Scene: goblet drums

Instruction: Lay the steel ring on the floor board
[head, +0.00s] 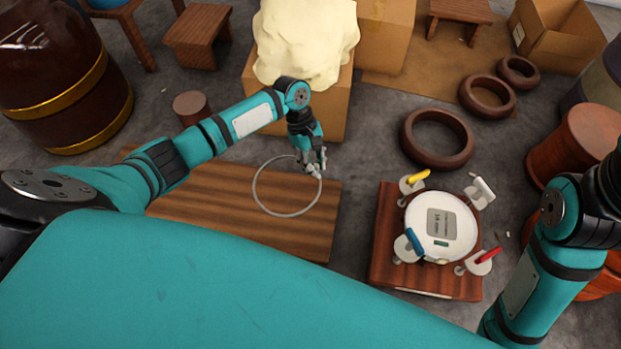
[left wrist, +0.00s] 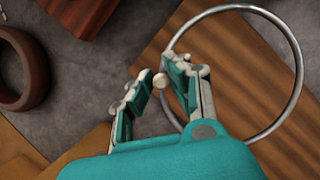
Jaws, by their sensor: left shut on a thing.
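The thin steel ring (head: 287,215) shows over the right part of the striped wooden floor board (head: 200,212) in the head view. My left gripper (head: 314,168) is shut on the ring's upper right edge. In the left wrist view the ring (left wrist: 301,75) passes at the fingers (left wrist: 163,85), with the board (left wrist: 225,65) seen through and around it. I cannot tell whether the ring touches the board or hangs above it. The gripper's fingers hide a short part of the ring. My right gripper is out of view; only its arm shows at the right.
A wooden stand (head: 390,235) bears a round white plate (head: 440,226) with several coloured-handled clamps, right of the board. A box (head: 335,105) with a cream lump (head: 305,40) stands behind. Brown rings (head: 437,160) lie on the grey floor. A large barrel (head: 60,90) stands left.

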